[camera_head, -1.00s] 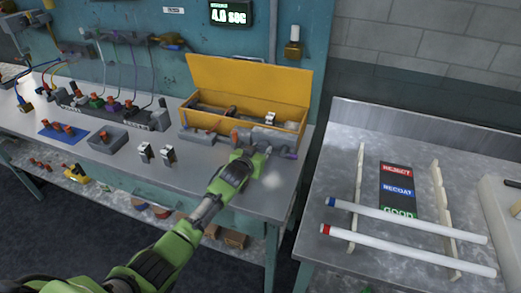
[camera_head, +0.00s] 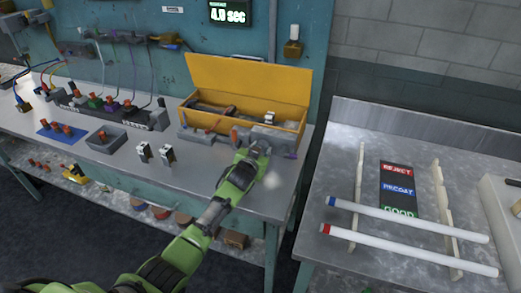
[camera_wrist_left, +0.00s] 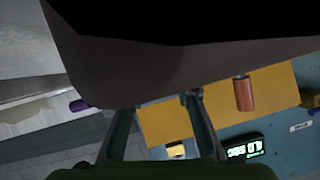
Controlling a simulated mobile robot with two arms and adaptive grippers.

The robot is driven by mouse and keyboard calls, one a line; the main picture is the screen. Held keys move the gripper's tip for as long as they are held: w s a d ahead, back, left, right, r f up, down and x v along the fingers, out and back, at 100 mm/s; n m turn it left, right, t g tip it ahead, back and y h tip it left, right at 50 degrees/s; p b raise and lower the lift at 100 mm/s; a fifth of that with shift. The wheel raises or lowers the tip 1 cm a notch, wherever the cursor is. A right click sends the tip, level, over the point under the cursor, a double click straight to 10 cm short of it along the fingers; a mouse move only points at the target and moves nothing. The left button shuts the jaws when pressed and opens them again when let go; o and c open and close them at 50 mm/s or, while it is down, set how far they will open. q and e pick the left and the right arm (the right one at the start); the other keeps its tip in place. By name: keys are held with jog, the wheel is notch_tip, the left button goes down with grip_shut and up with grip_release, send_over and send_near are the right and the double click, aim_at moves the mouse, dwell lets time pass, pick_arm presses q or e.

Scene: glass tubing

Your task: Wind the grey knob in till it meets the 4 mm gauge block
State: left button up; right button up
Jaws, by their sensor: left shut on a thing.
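My left gripper (camera_head: 252,152) is at the near side of a grey fixture (camera_head: 268,136) in front of the yellow box, its fingers closed on the grey knob there. The knob is hidden by the gripper in the head view. The fixture has an orange handle (camera_head: 233,136) at its left and a purple end (camera_head: 290,155) at its right. In the left wrist view, a large dark grey body covers the top, with the fingers (camera_wrist_left: 158,122) below it and the orange handle (camera_wrist_left: 244,94) beyond. I cannot pick out the 4 mm gauge block. My right gripper is not in view.
An open yellow box (camera_head: 205,125) stands behind the fixture. Two small silver-and-black pieces (camera_head: 155,153) and a grey tray (camera_head: 107,141) lie to its left. A second table (camera_head: 335,262) at right holds two white tubes on racks. The bench front edge is close below.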

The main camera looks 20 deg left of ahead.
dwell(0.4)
pick_arm(q)
jog(key=o, duration=1.1)
jog(key=shift+s, duration=0.1)
jog(key=v, duration=1.2)
